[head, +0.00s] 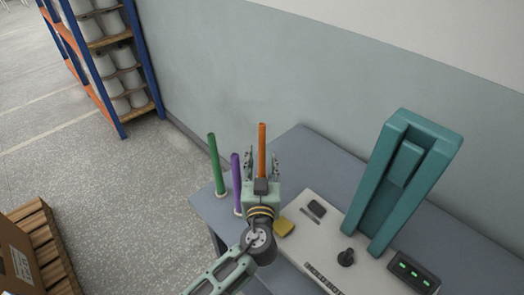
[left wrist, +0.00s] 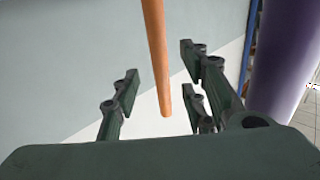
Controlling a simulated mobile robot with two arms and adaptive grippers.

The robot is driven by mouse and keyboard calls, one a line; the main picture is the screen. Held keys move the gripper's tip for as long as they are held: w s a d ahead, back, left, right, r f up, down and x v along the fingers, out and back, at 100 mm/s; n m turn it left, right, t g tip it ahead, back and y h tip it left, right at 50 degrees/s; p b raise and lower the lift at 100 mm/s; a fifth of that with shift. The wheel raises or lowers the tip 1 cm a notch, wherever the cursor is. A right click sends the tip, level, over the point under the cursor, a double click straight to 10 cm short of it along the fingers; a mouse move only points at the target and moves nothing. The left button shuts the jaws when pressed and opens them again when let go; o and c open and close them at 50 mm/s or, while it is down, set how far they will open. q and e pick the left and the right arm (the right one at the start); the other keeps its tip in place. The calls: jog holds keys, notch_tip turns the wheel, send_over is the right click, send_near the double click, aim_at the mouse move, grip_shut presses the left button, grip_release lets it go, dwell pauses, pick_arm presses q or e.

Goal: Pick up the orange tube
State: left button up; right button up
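The orange tube (head: 262,148) stands upright at the left part of the table, in line with my left gripper in the head view. My left gripper (head: 262,163) is open, with a finger on each side of the tube. In the left wrist view, the orange tube (left wrist: 156,55) shows between the spread fingers (left wrist: 160,85), with gaps on both sides. One end of it is visible there. The tube's lower part is hidden behind my gripper in the head view. My right gripper is not in view.
A purple tube (head: 236,180) and a green tube (head: 214,165) stand upright left of my gripper; the purple one is close. The wall (head: 290,80) is behind.

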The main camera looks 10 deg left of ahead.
aim_at(262, 151)
pick_arm(q)
jog(key=w, duration=0.2)
jog(key=w+a+p, duration=0.1)
jog(key=w, duration=0.2)
jog(key=shift+w, duration=0.15)
jog(key=shift+c, duration=0.2)
grip_shut()
